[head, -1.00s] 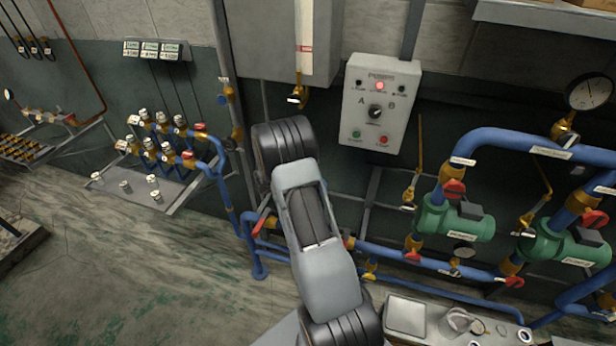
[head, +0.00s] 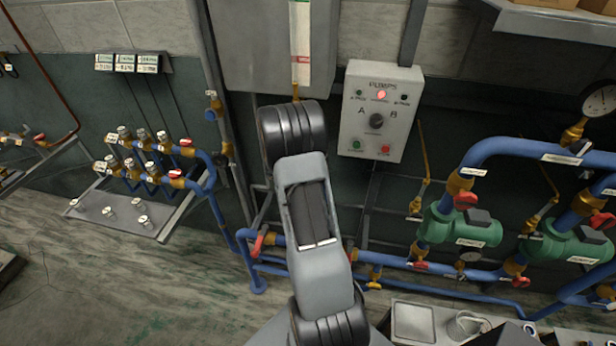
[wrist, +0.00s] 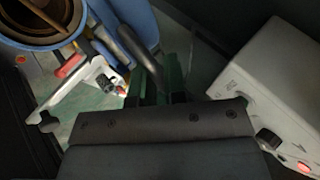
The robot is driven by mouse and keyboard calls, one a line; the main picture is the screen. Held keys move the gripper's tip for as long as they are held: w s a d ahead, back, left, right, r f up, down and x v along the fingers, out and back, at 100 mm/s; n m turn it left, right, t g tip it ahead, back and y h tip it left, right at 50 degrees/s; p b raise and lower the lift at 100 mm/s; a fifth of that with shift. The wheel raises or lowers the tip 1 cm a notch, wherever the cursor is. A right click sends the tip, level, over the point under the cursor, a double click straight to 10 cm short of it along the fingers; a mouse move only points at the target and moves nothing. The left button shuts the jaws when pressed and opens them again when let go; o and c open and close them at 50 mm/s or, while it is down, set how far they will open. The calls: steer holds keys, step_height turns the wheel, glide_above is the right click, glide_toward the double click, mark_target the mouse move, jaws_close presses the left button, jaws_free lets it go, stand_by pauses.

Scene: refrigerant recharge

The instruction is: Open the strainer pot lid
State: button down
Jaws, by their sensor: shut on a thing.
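In the wrist view, an open round vessel (wrist: 40,22) with a blue rim and brown inside shows at the top left; it looks like the strainer pot. A pale bracket-like piece (wrist: 80,95) with a black knob lies just below it. My gripper (wrist: 156,84) has dark green fingers and is shut on a dark grey bar (wrist: 140,52), right of the vessel. I cannot tell whether this bar belongs to the lid. In the head view my gripper is hidden beyond my arm.
The pump control box (head: 377,112) hangs on the wall, right of my arm. Green pumps (head: 458,226) on blue pipes stand at the right. A valve manifold (head: 150,160) stands at the left. A grey tray (head: 412,322) lies at the lower right. Floor shows at the lower left.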

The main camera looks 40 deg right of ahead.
steer(key=shift+w, duration=0.2)
steer(key=c, duration=1.3)
jaws_free()
steer(key=shift+w, duration=0.1)
steer(key=shift+o, duration=0.5)
steer(key=v, duration=0.7)
steer(key=shift+s, duration=0.2)
steer(key=shift+a+r, duration=0.15)
